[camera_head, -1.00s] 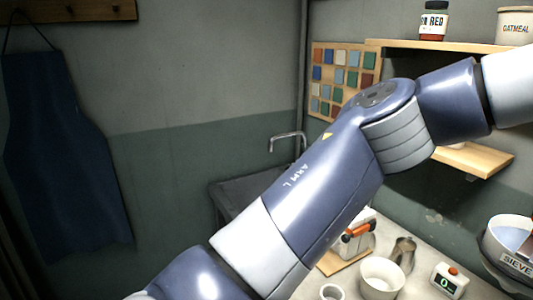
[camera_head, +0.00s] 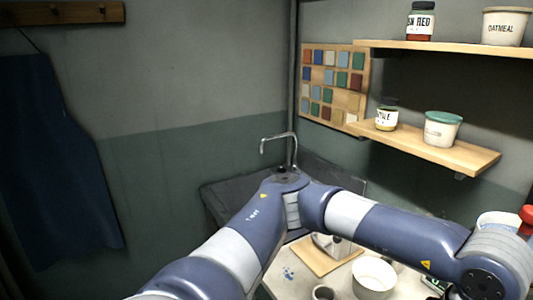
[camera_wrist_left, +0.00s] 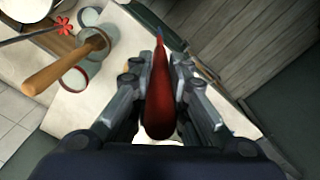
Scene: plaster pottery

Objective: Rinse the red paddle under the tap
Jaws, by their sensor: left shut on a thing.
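My left gripper (camera_wrist_left: 160,78) is shut on the red paddle (camera_wrist_left: 160,95) in the left wrist view. The paddle is dark red, with a rounded near end and a narrow dark tip pointing away between the fingers. In the head view my left arm crosses the lower picture to the right edge, and its gripper is not visible there. The tap (camera_head: 292,150) is a thin bent metal spout at the back corner, over the dark sink (camera_head: 225,197), which my arm partly hides. The paddle is not seen near the tap. My right gripper is not in view.
Below my arm, the pale worktop holds a white bowl (camera_head: 374,280), a small cup (camera_head: 323,293) and a wooden board (camera_head: 318,262). Shelves with jars (camera_head: 443,130) stand at right. The wrist view shows a wooden-handled tool (camera_wrist_left: 62,68) and several pots by the worktop edge.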

